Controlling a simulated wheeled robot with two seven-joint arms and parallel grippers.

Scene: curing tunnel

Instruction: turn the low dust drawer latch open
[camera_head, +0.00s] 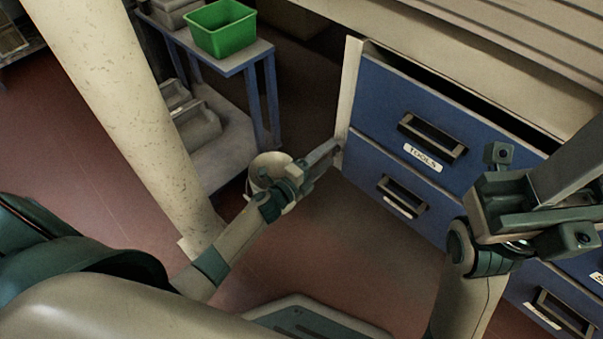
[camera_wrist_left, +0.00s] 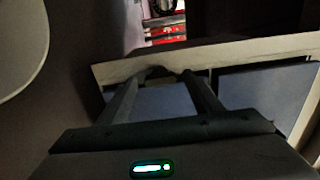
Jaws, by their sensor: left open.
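The blue drawer cabinet (camera_head: 375,110) with a pale side post fills the right half of the head view. My left gripper (camera_head: 333,150) reaches low beside the post's lower end; in the left wrist view its two fingers (camera_wrist_left: 160,82) are apart, at the pale cabinet edge (camera_wrist_left: 230,52). A small dark shape (camera_wrist_left: 155,72) shows between the fingertips; I cannot tell if it is the dust drawer latch or whether the fingers touch it. No latch is clear in the head view. My right gripper (camera_head: 560,195) is in front of the cabinet at right, its jaw state unclear.
A blue-framed cart (camera_head: 230,62) with a green bin (camera_head: 222,30) stands at the back left. A pale round pillar (camera_head: 130,110) rises left of my left arm. The drawers have protruding handles (camera_head: 432,138). Red floor (camera_head: 340,235) is open below the cabinet.

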